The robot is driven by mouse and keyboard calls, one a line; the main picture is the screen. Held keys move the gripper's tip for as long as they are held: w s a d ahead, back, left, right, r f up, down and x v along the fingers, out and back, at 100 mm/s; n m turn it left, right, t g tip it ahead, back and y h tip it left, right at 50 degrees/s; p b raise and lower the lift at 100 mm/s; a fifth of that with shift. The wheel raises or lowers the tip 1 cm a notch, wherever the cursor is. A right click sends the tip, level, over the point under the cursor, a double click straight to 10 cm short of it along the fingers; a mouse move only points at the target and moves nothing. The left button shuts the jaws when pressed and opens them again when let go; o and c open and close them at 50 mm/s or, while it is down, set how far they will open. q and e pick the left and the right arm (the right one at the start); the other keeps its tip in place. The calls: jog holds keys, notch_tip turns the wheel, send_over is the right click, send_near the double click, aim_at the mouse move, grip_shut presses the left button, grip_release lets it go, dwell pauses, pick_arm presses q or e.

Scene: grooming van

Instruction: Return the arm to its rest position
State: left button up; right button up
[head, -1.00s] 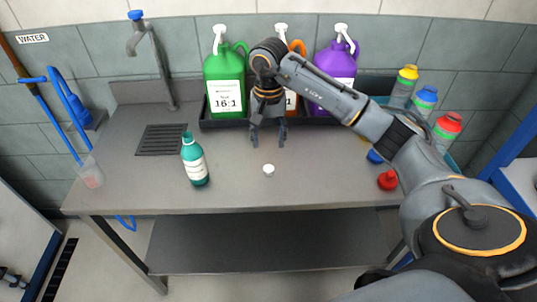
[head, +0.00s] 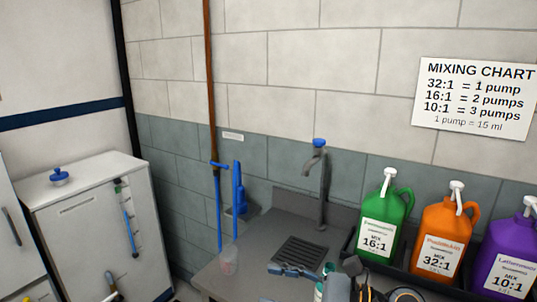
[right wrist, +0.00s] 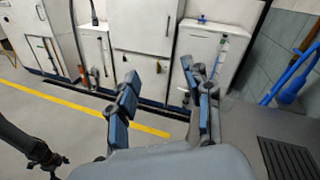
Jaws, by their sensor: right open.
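My right gripper (head: 305,280) shows at the bottom edge of the head view, in front of the sink counter and partly cut off. In the right wrist view its two blue-grey fingers (right wrist: 162,100) are spread apart with nothing between them. A teal bottle (head: 326,269) on the counter is mostly hidden behind the gripper. A dark jointed part (right wrist: 38,152) at the lower left of the wrist view looks like my left arm's end; its fingers are too unclear to judge. The left gripper is not in the head view.
The counter (head: 225,275) has a tap (head: 323,190) and a drain grille (head: 300,251). Green (head: 380,225), orange (head: 440,240) and purple (head: 508,258) jugs stand in a black tray. A white cabinet (head: 95,235) stands left. Open floor (right wrist: 60,110) shows in the wrist view.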

jog(key=w+d+r+m+t, duration=0.25)
jog(key=r+m+t, duration=0.25)
jog(key=m+t, duration=0.6)
jog(key=w+d+f+m+t+h, duration=0.15)
jog(key=d+m+t+h, duration=0.55)
jog(key=m, duration=1.1)
jog(key=s+d+f+m+g+h, duration=0.35)
jog(key=d+f+m+h, duration=0.2)
jog(key=f+m, duration=0.25)
jog(key=s+d+f+m+g+h, duration=0.2)
jog(key=d+f+m+g+h, duration=0.2)
jog(key=d+f+m+h, duration=0.25)
jog(key=s+a+f+m+g+y, duration=0.1)
jog(key=s+f+m+g, duration=0.45)
jog(key=s+f, duration=0.35)
jog(key=s+a+f+m+g+y, duration=0.15)
jog(key=s+f+m+g, duration=0.35)
jog(key=s, duration=0.7)
notch_tip(320, 180, down, 30)
jog(key=s+r+n+g, duration=0.1)
jog(key=s+g, duration=0.1)
jog(key=s, duration=0.1)
jog(key=s+d+f+g, duration=0.1)
jog(key=s+d+f, duration=0.1)
jog(key=s+f, duration=1.3)
jog(key=shift+s+d+g+h, duration=0.3)
jog(key=shift+s+h, duration=0.05)
jog(key=shift+s, duration=0.1)
